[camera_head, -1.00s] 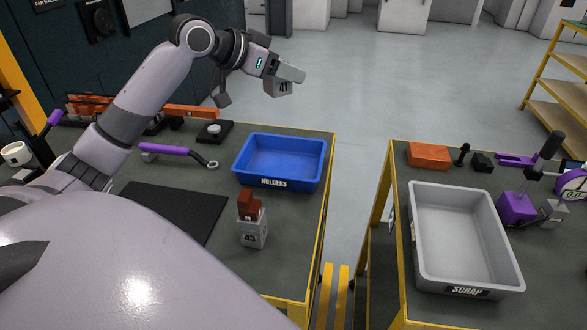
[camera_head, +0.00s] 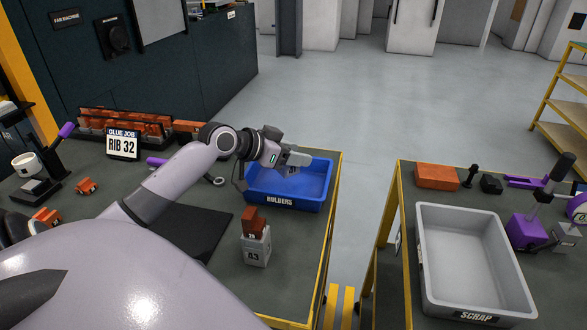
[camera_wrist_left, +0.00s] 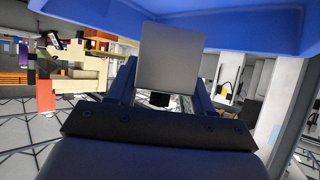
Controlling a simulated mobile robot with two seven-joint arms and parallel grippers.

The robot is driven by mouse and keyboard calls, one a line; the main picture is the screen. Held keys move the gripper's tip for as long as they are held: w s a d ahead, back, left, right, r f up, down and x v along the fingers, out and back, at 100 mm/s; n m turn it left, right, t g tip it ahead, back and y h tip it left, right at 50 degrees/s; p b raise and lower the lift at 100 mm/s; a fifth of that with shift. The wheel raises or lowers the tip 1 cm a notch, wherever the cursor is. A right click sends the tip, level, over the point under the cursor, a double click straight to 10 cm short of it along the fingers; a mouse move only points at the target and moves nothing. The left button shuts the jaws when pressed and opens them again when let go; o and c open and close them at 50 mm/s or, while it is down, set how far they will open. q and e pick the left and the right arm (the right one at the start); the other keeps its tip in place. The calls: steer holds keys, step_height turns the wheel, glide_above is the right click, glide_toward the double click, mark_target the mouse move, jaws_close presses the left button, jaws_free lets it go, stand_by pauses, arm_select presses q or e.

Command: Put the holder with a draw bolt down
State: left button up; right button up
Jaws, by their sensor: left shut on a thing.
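My left gripper (camera_head: 297,158) is shut on a small grey block-shaped holder and sits over the blue bin (camera_head: 288,205) marked HOLDERS. The holder fills the middle of the left wrist view (camera_wrist_left: 169,57), with the blue bin (camera_wrist_left: 225,33) behind and above it. In the head view the holder is small and partly hidden by the fingers, and I cannot tell whether it touches the bin floor. A draw bolt on it cannot be made out. My right gripper is not in view.
A grey holder marked 43 (camera_head: 256,248) with a copper-brown piece (camera_head: 253,220) on top stands in front of the bin. A grey SCRAP tray (camera_head: 425,262) is on the right table, across a gap. A black mat (camera_head: 205,232) lies left of the 43 holder.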

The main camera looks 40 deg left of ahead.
mark_target(294, 168)
arm_select(q)
steer(key=shift+f, duration=2.05)
steer(key=shift+f, duration=0.15)
steer(key=o, duration=1.3)
steer(key=shift+f, duration=0.1)
steer(key=shift+r, duration=0.2)
steer(key=v, duration=1.2)
steer(key=shift+s, duration=0.15)
